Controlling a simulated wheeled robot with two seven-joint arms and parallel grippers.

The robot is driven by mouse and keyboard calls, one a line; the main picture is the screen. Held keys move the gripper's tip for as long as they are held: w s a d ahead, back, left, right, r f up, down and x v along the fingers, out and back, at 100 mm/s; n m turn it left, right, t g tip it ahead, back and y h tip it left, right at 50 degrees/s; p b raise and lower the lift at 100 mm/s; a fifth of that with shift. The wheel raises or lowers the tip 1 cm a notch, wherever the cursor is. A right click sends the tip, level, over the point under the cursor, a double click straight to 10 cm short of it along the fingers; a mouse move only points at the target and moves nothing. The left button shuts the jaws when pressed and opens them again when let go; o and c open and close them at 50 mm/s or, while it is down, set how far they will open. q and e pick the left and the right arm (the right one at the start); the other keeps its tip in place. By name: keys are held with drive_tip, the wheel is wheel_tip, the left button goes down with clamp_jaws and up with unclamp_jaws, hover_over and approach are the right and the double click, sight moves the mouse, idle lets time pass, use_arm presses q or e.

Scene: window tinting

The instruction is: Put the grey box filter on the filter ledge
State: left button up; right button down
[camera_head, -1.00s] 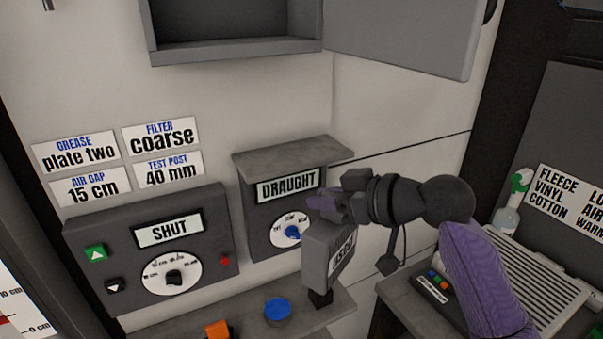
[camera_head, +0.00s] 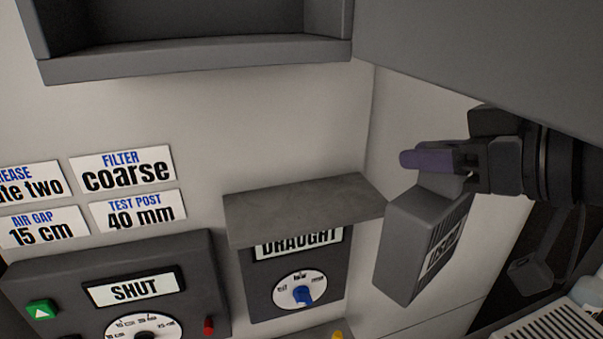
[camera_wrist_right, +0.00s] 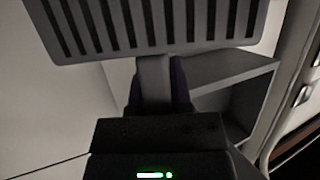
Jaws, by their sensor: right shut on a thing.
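The grey box filter (camera_head: 418,245) hangs tilted below my right gripper (camera_head: 438,163), which is shut on its top tab. Its labelled face shows in the head view. In the right wrist view, the slatted face of the filter (camera_wrist_right: 150,22) fills the top, with its tab (camera_wrist_right: 153,80) between the purple fingers. A flat grey ledge (camera_head: 300,205) sits above the DRAUGHT panel; I take it as the filter ledge. Its visible top is bare. The filter is right of the ledge, close to its right end in the picture; I cannot tell whether they touch. My left gripper is not in view.
An open grey cabinet (camera_head: 190,62) hangs above, and its door (camera_head: 500,50) overhangs my right arm. The DRAUGHT panel (camera_head: 265,275) has a blue knob. The SHUT panel (camera_head: 50,270) is at lower left. The wall between cabinet and ledge is clear.

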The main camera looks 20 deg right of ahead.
drive_tip(key=shift+w+r+p, duration=0.4)
drive_tip(key=shift+w, duration=0.1)
drive_tip(key=w+a+p, duration=0.4)
drive_tip(key=w, duration=0.3)
drive_tip(key=w+a+f+p, duration=0.1)
drive_tip(key=w+a+p, duration=0.3)
drive_tip(key=w, duration=0.3)
drive_tip(key=shift+w+p, duration=0.3)
drive_tip(key=shift+p, duration=0.2)
drive_tip(key=c, duration=0.5)
unclamp_jaws()
drive_tip(key=shift+f, duration=0.1)
drive_tip(key=shift+c, duration=0.2)
use_arm(q)
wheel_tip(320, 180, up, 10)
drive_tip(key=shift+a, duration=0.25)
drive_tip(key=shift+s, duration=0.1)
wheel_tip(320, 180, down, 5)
drive_tip(key=b, duration=0.5)
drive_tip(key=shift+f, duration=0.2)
use_arm(e)
drive_tip(key=s+d, duration=0.5)
drive_tip(key=s, duration=0.7)
drive_tip(key=shift+d+r, duration=0.25)
drive_tip(key=shift+r, duration=0.15)
